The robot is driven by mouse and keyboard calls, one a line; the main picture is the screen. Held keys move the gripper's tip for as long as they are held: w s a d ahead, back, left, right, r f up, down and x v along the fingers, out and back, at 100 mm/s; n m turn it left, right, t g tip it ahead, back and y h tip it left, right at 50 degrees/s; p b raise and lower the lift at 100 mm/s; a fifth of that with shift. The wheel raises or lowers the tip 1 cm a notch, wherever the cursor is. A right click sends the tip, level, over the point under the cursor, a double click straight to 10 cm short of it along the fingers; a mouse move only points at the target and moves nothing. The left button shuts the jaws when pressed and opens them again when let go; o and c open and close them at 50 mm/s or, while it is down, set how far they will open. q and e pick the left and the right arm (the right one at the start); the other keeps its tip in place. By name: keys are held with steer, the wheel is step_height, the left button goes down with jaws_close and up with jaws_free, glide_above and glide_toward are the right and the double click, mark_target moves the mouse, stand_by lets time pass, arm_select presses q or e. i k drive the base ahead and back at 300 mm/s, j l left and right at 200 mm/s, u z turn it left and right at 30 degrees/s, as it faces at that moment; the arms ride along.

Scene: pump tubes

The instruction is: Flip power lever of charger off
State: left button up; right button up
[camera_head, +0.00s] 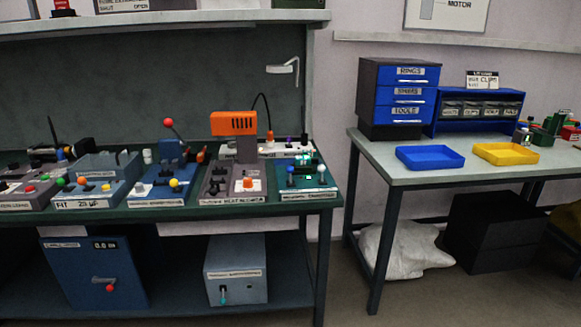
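No label that I can read clearly names the charger. A blue cabinet (95,270) on the shelf under the left bench has a small display reading about 0.0 and a lever with a red knob (110,287). The lever's arm lies roughly level, with the red knob at its lower right end. A grey box (236,270) to its right has a small switch with a teal tip (223,299) pointing down; its label is too small to read. Neither of my grippers is in view.
The left bench (320,205) carries several small devices with levers and knobs, including one with an orange top (234,123). A table (385,178) on the right holds blue drawers (407,92), a blue tray (430,157) and a yellow tray (505,153). Bare floor shows between them.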

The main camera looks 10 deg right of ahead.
mark_target(289, 169)
steer(key=i+u, duration=0.15)
steer(key=i, duration=0.4)
steer(key=i+l+u, duration=0.15)
steer(key=i, duration=0.4)
steer(key=i+l+u, duration=0.15)
steer(key=i, duration=0.4)
